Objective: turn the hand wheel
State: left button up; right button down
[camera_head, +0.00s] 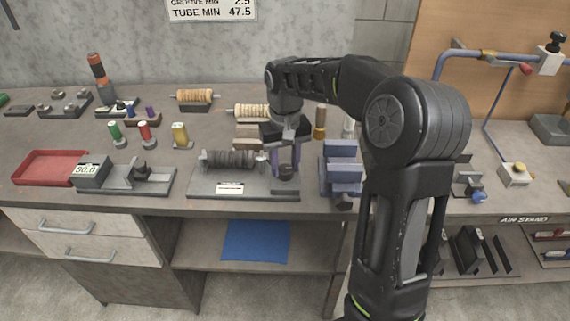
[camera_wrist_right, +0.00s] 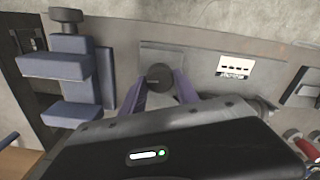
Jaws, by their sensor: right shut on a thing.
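The hand wheel (camera_head: 287,173) is small, dark and round, at the right end of a grey stand (camera_head: 215,190). A dark ribbed roll (camera_head: 232,159) lies across that stand. My right gripper (camera_head: 283,163) reaches down over the wheel with purple fingers, shut on it. In the right wrist view the wheel (camera_wrist_right: 160,82) shows as a dark disc between the fingertips (camera_wrist_right: 160,90); its far side is partly hidden. My left gripper is not in view.
A blue-grey block fixture (camera_head: 341,168) stands close to the right of the wheel. A scale-like device (camera_head: 125,177) and red tray (camera_head: 50,167) lie to the left. Rolls and coloured spools stand behind. My right arm hides part of the bench at right.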

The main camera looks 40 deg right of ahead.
jog(key=m, duration=0.4)
jog(key=shift+m, duration=0.3)
jog(key=m, duration=0.4)
jog(key=shift+m, duration=0.3)
jog(key=m, duration=0.4)
jog(key=shift+p, duration=0.4)
jog(key=m, duration=0.4)
jog(key=shift+r+p, duration=0.1)
jog(key=shift+p, duration=0.25)
jog(key=m+p, duration=0.1)
jog(key=m, duration=0.2)
jog(key=shift+m, duration=0.3)
jog(key=m+p, duration=0.1)
jog(key=m, duration=0.2)
jog(key=shift+m, duration=0.4)
jog(key=m+p, duration=0.2)
jog(key=m, duration=0.1)
jog(key=shift+r, duration=0.1)
jog(key=shift+m+p, duration=0.85)
jog(key=shift+m, duration=0.65)
